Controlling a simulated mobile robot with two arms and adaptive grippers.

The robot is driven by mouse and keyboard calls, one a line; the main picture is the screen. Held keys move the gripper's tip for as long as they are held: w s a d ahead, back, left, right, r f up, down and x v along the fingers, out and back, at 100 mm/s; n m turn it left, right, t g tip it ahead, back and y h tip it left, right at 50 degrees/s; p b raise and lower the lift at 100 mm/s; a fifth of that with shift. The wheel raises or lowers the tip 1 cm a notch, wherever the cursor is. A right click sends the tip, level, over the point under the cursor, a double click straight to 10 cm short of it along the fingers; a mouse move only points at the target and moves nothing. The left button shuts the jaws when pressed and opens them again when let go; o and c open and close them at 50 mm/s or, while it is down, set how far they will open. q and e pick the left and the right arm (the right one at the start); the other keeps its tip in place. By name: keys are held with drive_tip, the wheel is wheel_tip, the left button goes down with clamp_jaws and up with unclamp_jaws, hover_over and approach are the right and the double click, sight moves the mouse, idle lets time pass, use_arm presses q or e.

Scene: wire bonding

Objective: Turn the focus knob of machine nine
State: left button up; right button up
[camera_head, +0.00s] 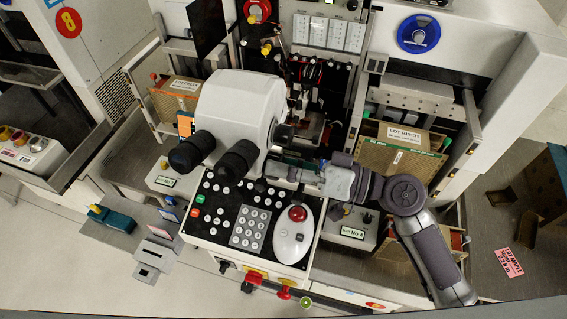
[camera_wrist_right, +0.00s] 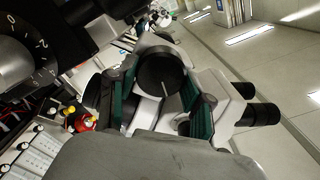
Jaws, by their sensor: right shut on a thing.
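The focus knob (camera_wrist_right: 161,74) is a dark round knob with a pale index line, on the side of the white microscope head (camera_head: 236,98). In the wrist view my right gripper (camera_wrist_right: 160,95) has its green-lined fingers on either side of the knob and is shut on it. In the head view my right arm comes in from the right, and the right gripper (camera_head: 287,169) is against the right side of the microscope head. The knob is largely hidden there. My left gripper is not in view.
Two black eyepieces (camera_head: 212,154) point toward the front. Below is a control panel (camera_head: 213,229) with a keypad and a white mouse-like device with a red top (camera_head: 295,234). Lot boxes stand on both sides. A black numbered dial (camera_wrist_right: 30,50) is close by in the wrist view.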

drive_tip(key=o, duration=1.2)
drive_tip(key=shift+c, duration=0.2)
drive_tip(key=shift+d, duration=0.1)
drive_tip(key=v, duration=1.2)
